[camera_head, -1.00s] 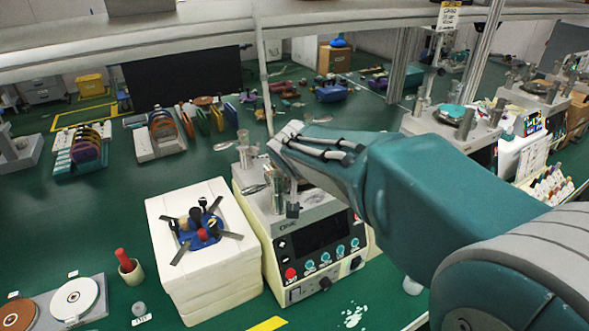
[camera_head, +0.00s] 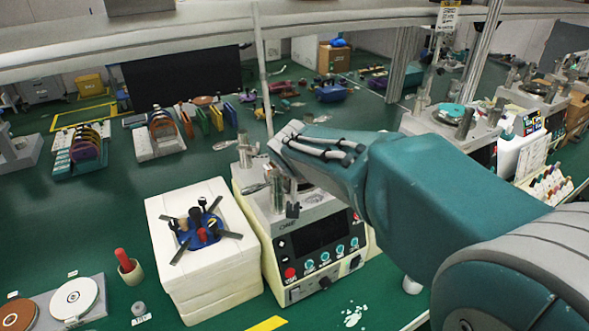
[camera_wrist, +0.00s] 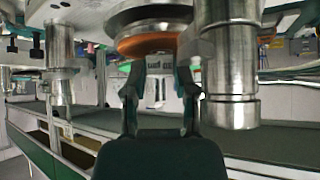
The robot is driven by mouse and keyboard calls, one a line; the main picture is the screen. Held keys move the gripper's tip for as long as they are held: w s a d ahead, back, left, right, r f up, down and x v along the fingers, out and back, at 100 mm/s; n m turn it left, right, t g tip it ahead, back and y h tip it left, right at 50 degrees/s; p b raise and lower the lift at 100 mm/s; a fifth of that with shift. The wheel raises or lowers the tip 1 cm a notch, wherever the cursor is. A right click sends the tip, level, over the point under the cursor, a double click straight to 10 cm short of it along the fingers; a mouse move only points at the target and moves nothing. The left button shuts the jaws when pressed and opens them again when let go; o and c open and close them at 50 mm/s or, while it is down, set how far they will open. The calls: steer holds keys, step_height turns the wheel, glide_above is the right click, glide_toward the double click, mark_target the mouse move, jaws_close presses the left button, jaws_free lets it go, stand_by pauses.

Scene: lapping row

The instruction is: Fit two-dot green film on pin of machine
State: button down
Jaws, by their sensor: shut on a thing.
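The machine (camera_head: 318,238), a white-grey unit with a dark screen and a row of buttons, stands at the centre of the head view. My gripper (camera_wrist: 159,70) is over its top; in the head view my arm hides the fingertips. In the wrist view, which appears upside down, the fingers are shut at an orange-brown disc (camera_wrist: 150,43), close to the machine's round metal plate (camera_wrist: 148,16). Whether the disc is touching the plate is unclear. I see no green face or dots on it. The pin is hidden.
Steel posts (camera_wrist: 230,75) stand close beside my gripper. A white block (camera_head: 205,265) with a blue tool holder is left of the machine. Film racks (camera_head: 160,135) stand farther back. A tray with a white disc (camera_head: 74,298) is front left. A shelf edge (camera_head: 130,52) crosses overhead.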

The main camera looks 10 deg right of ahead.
steer(key=shift+s+f, duration=0.1)
steer(key=shift+f, duration=0.35)
stand_by(0.8)
steer(key=shift+w+a+r, duration=0.15)
steer(key=shift+w, duration=0.05)
stand_by(1.0)
steer(key=shift+a, duration=0.1)
stand_by(0.5)
